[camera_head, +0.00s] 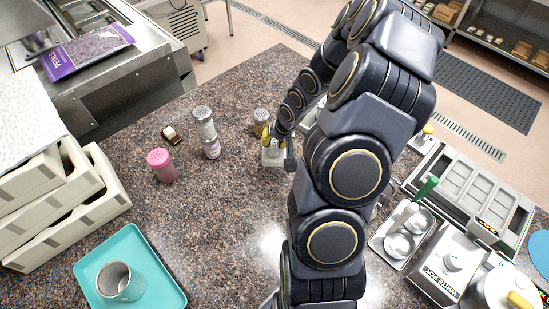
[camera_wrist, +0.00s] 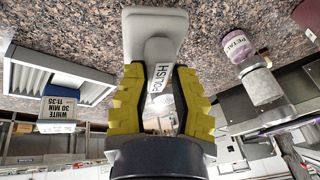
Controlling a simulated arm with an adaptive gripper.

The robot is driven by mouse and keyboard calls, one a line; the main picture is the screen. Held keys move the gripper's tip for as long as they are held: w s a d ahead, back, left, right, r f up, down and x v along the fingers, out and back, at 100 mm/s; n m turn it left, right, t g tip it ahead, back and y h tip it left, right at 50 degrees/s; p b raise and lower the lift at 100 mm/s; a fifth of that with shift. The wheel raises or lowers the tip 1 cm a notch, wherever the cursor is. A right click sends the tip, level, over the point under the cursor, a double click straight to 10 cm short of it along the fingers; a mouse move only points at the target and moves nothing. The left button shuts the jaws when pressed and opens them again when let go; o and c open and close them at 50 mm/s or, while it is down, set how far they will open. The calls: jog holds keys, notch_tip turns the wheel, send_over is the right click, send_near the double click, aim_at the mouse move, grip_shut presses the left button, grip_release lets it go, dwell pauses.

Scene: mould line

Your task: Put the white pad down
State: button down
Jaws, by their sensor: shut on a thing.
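A pale grey-white pad (camera_head: 273,157) with a block handle is at my gripper's end, over the speckled counter near its middle. In the wrist view the pad's flat plate (camera_wrist: 146,22) is beyond my fingertips. Its handle, with dark lettering that seems to read POLISH, sits between my yellow fingers. My gripper (camera_wrist: 160,78) is shut on the handle. In the head view the gripper is partly hidden by my own arm. I cannot tell whether the pad touches the counter.
Left of the pad stand a shaker (camera_head: 204,122), a labelled jar (camera_head: 212,149) and a pink-topped jar (camera_head: 161,165). A brown-topped jar (camera_head: 261,122) is close behind it. A teal tray (camera_head: 172,283) holds a metal cup (camera_head: 120,281).

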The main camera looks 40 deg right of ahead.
aim_at(274, 156)
jog(key=shift+f, duration=2.9)
jog(key=shift+f, duration=0.1)
jog(key=c, duration=1)
grip_release()
jog(key=v, duration=1.2)
jog(key=shift+w, duration=0.1)
jog(key=s+a+r+n+g, duration=0.45)
jog(key=a+r, duration=0.45)
jog(key=a, duration=0.3)
jog(key=s+a+r+n+g, duration=0.1)
jog(key=s+a+r+n, duration=0.3)
jog(key=s+a, duration=0.7)
notch_tip(274, 156, up, 2)
jog(key=shift+s+a+r, duration=0.1)
jog(key=shift+s+a, duration=0.2)
jog(key=shift+s, duration=0.1)
